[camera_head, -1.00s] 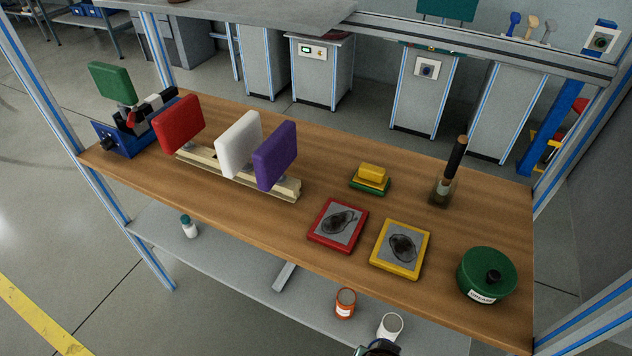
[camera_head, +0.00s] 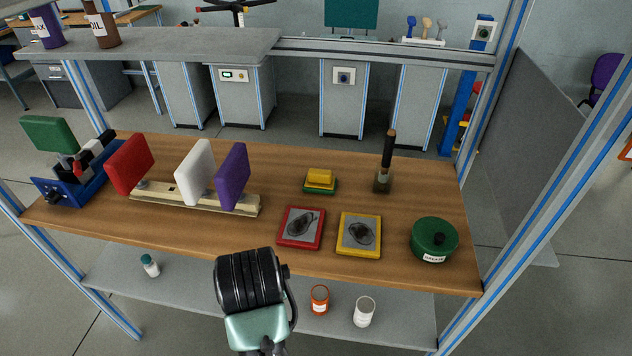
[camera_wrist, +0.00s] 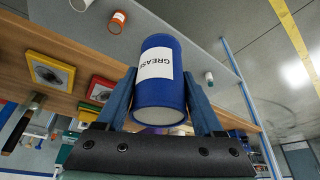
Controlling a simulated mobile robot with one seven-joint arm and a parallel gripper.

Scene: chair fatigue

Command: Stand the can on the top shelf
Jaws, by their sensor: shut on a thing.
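A blue can (camera_wrist: 160,95) with a white label reading GREASE, upside down in the picture, fills the middle of the wrist view. My gripper (camera_wrist: 159,80) is shut on it, with one blue finger on each side. In the head view my arm rises in front of the bench and hides the gripper and the can. The top shelf (camera_head: 170,43) is a grey board at the upper left. A purple can (camera_head: 47,25) and a brown can (camera_head: 102,25) stand at its left end. The rest of its visible surface is bare.
The wooden bench (camera_head: 380,275) holds coloured pads, a red tray (camera_head: 287,242), a yellow tray (camera_head: 345,250) and a green tin (camera_head: 435,240). The lower shelf (camera_head: 210,295) has an orange can (camera_head: 319,300), a white can (camera_head: 364,312) and a small bottle (camera_head: 150,266). Blue-striped posts frame both sides.

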